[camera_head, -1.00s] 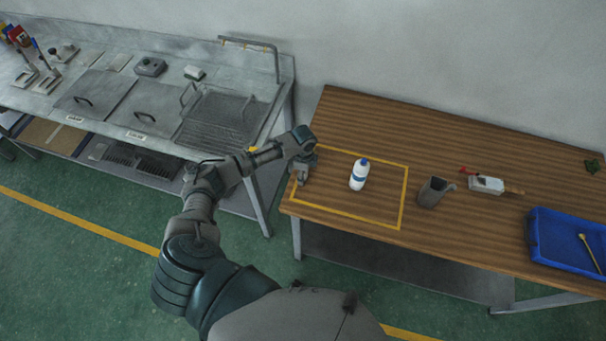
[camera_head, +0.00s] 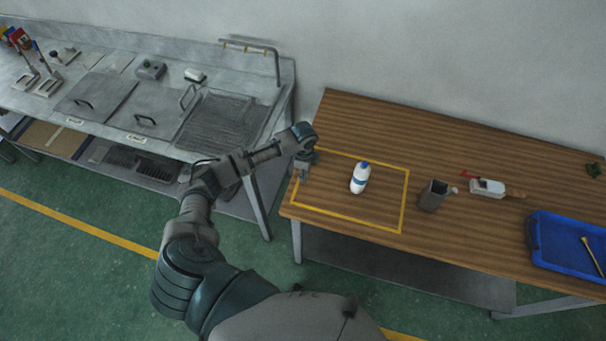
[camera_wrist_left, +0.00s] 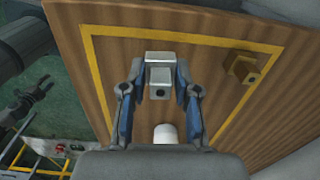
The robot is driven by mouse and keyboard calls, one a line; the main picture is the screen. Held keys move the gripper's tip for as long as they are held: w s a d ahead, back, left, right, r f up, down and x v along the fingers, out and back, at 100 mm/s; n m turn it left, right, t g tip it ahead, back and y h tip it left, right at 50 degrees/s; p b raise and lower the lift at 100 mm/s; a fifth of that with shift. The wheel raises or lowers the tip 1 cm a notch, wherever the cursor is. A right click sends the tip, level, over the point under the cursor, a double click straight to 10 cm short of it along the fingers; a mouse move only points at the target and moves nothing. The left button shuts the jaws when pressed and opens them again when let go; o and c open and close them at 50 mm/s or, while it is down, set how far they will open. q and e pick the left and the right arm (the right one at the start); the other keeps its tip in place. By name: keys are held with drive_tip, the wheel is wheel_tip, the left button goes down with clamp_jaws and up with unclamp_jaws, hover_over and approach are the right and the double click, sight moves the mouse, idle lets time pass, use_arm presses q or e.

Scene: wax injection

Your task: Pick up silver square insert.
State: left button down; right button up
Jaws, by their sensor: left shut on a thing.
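In the left wrist view, the silver square insert (camera_wrist_left: 160,58) is a pale metal block with a stepped lower part and a dark hole. It sits between the fingertips of my left gripper (camera_wrist_left: 160,88), which is shut on it. In the head view, my left gripper (camera_head: 302,170) is low at the left end of the wooden table, by the left side of the yellow outline. The insert is too small and covered to make out there. Whether it touches the table is unclear. My right gripper is not in view.
A brass-coloured block (camera_wrist_left: 241,68) lies near a corner of the yellow outline (camera_wrist_left: 205,42). A dark grey cup (camera_head: 433,196), a white device (camera_head: 487,188) and a blue tray (camera_head: 545,255) are farther right.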

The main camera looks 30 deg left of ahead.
use_arm(q)
drive_tip(key=s+d, duration=0.3)
drive_tip(key=s, duration=0.1)
drive_tip(key=s+d, duration=0.3)
drive_tip(key=s+d+r, duration=0.1)
drive_tip(key=s+d, duration=0.2)
drive_tip(key=s, duration=0.1)
drive_tip(key=shift+s+d+r+b, duration=0.1)
drive_tip(key=shift+s+d+b, duration=0.2)
drive_tip(key=shift+s+d, duration=0.1)
drive_tip(key=shift+w, duration=0.1)
